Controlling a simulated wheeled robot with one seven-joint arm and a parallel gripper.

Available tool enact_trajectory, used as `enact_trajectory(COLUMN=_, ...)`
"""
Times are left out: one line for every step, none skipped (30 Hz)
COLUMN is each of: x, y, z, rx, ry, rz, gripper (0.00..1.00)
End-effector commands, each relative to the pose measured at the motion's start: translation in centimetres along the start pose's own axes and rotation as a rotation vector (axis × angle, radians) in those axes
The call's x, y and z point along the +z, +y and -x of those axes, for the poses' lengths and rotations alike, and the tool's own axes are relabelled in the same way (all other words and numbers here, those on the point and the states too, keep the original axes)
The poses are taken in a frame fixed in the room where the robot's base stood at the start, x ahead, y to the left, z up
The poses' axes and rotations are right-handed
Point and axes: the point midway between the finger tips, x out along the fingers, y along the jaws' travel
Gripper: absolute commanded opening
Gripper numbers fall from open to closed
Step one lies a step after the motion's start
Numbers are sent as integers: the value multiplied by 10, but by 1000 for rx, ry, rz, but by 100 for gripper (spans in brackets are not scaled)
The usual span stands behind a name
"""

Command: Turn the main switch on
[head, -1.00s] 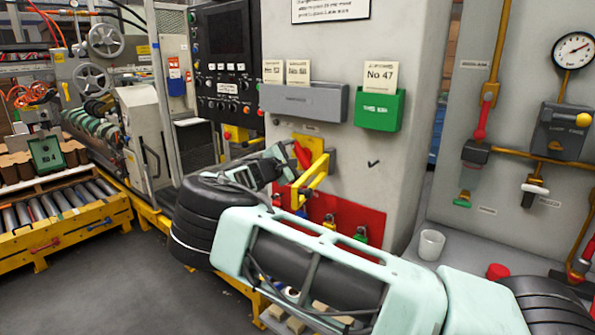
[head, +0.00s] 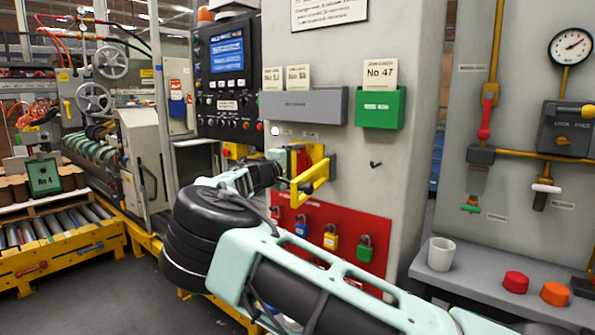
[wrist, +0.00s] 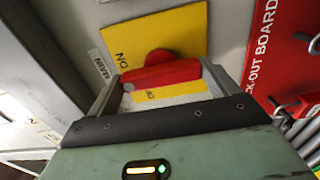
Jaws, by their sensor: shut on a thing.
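The main switch is a red handle (wrist: 160,74) on a yellow plate (wrist: 185,32) marked ON, beside a MAIN label (wrist: 98,66), in the wrist view. My gripper (wrist: 161,70) has one finger at each end of the handle and is shut on it. The handle lies roughly across the picture between the fingers. In the head view my gripper (head: 290,160) is at the switch on the grey column, beside a yellow bracket (head: 318,177). It mostly hides the handle there.
A red lock-out board (head: 345,247) with several coloured padlocks hangs just below the switch. A grey card holder (head: 305,105) and green card holder (head: 380,108) are above it. The control panel (head: 225,70) on the left has a lit blue screen. A white cup (head: 441,254) stands on the right shelf.

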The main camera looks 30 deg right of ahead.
Motion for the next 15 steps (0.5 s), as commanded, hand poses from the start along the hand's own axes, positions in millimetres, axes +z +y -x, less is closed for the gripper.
enact_trajectory(x=0, y=-3, z=1, rx=-2, ry=-1, rz=-6, gripper=64)
enact_trajectory(x=0, y=-3, z=1, rx=-2, ry=-2, rz=-9, gripper=64)
enact_trajectory(x=0, y=-3, z=1, rx=-3, ry=-2, rz=-12, gripper=64)
enact_trajectory(x=0, y=-2, z=1, rx=-3, ry=-2, rz=-14, gripper=64)
enact_trajectory(x=0, y=-2, z=1, rx=-3, ry=-2, rz=-15, gripper=64)
enact_trajectory(x=0, y=-2, z=1, rx=-3, ry=-2, rz=-17, gripper=64)
enact_trajectory(x=0, y=-2, z=1, rx=-3, ry=-2, rz=-17, gripper=64)
enact_trajectory(x=0, y=-2, z=1, rx=-3, ry=-2, rz=-17, gripper=64)
enact_trajectory(x=0, y=-2, z=1, rx=-3, ry=-2, rz=-18, gripper=64)
enact_trajectory(x=0, y=-2, z=1, rx=-3, ry=-2, rz=-18, gripper=64)
enact_trajectory(x=0, y=-2, z=1, rx=-3, ry=-2, rz=-18, gripper=64)
enact_trajectory(x=0, y=-2, z=1, rx=-3, ry=-2, rz=-18, gripper=64)
enact_trajectory(x=0, y=-2, z=1, rx=-3, ry=-2, rz=-18, gripper=64)
enact_trajectory(x=0, y=-2, z=1, rx=-3, ry=-2, rz=-18, gripper=64)
enact_trajectory(x=0, y=-2, z=1, rx=-4, ry=-2, rz=-18, gripper=89)
